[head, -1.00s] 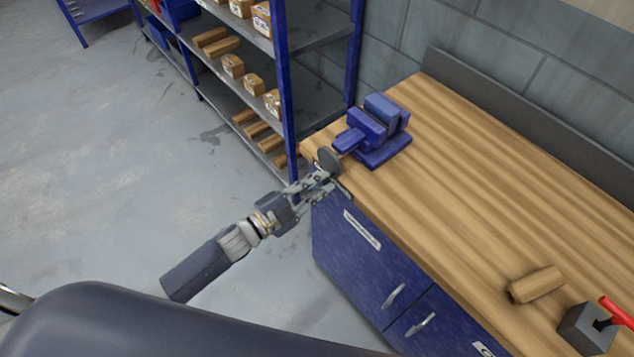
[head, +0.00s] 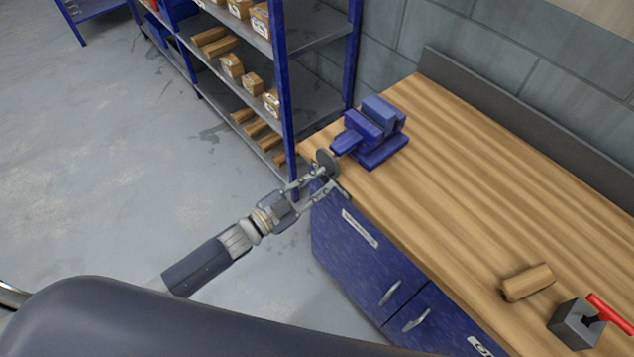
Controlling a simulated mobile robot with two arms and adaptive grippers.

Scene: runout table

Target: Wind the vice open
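The blue vice (head: 372,132) stands at the far left corner of the wooden workbench (head: 440,190). Its jaws look close together, but the gap is hard to judge. My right gripper is not in view.
A wooden block (head: 528,282) and a grey block (head: 577,322) with a red lever lie at the bench's right. Blue-posted shelving (head: 285,90) with boxes stands behind left. Blue cabinets (head: 365,265) are under the bench. The bench middle and left floor are clear.

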